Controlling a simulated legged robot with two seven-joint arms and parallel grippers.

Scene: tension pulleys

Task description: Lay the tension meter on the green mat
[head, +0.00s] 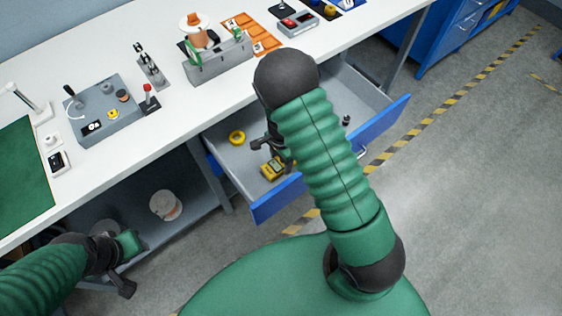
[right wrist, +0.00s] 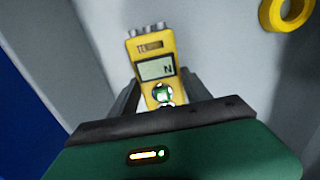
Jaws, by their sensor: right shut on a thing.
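The yellow tension meter (head: 273,168), with a grey display, is in the open drawer (head: 239,190) under the bench in the head view. My right gripper (head: 272,146) is down at the drawer, shut on the meter. In the right wrist view the meter (right wrist: 156,68) stands between the fingers of the right gripper (right wrist: 157,92), its display facing the camera. I cannot tell whether it touches the drawer floor. The green mat (head: 22,180) lies on the bench at the far left. My left gripper (head: 128,262) is low at the left, below the bench; its fingers are unclear.
A yellow tape roll (head: 237,138) lies in the drawer, also in the right wrist view (right wrist: 286,12). A grey control box (head: 105,112), a small black device (head: 58,162) and a grey fixture (head: 218,62) stand on the bench. The drawer's blue front (head: 279,198) sticks out.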

